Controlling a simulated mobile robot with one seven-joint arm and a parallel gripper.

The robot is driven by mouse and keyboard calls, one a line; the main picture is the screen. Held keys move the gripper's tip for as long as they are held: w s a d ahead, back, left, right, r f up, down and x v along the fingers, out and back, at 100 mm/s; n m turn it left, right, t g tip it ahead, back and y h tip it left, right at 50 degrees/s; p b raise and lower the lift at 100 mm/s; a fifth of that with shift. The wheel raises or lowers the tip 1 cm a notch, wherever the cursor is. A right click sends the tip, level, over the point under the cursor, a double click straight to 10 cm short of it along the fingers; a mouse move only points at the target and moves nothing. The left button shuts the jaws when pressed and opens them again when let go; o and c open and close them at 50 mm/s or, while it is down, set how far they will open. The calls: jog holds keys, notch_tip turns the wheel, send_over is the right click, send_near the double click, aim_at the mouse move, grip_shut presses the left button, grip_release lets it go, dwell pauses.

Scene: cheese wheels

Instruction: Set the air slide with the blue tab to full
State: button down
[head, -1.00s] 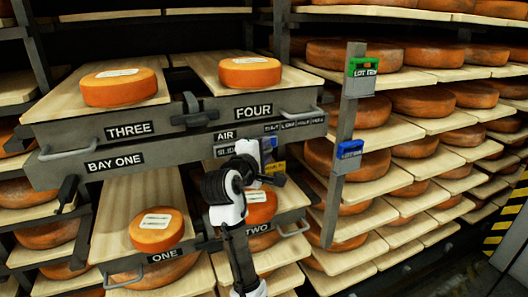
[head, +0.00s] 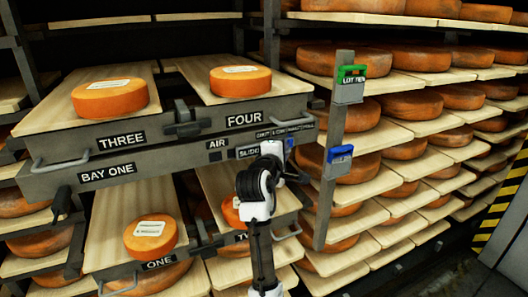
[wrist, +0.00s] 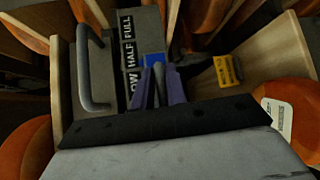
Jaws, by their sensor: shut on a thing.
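The air slide's blue tab (wrist: 152,60) shows in the wrist view just beyond my fingertips, beside the HALF label (wrist: 129,55). The FULL label (wrist: 127,25) lies farther up the picture, and the LOW label (wrist: 134,88) is partly covered. My gripper (wrist: 160,88) is shut on a grey upright piece at the blue tab, which looks like the slide's handle. In the head view a small patch of the blue tab (head: 289,143) shows under the label strip (head: 284,130). My wrist hides the fingertips there.
A yellow tag (wrist: 228,70) lies right of my fingers in the wrist view. A grey drawer handle (wrist: 92,70) stands left. A post with a green clip (head: 351,72) and a blue clip (head: 340,153) stands right of my gripper. Cheese wheels (head: 240,80) rest on surrounding boards.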

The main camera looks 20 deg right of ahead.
jog(key=d+p, duration=0.1)
jog(key=d, duration=0.6)
jog(key=shift+f, duration=0.25)
jog(key=shift+d, duration=0.15)
jog(key=c, duration=1.5)
grip_release()
jog(key=shift+w+d, duration=0.1)
jog(key=shift+d, duration=0.05)
jog(key=shift+r, duration=0.1)
jog(key=b+v, duration=0.2)
jog(key=v, duration=1.2)
jog(key=shift+w+b, duration=0.1)
jog(key=shift+b, duration=0.25)
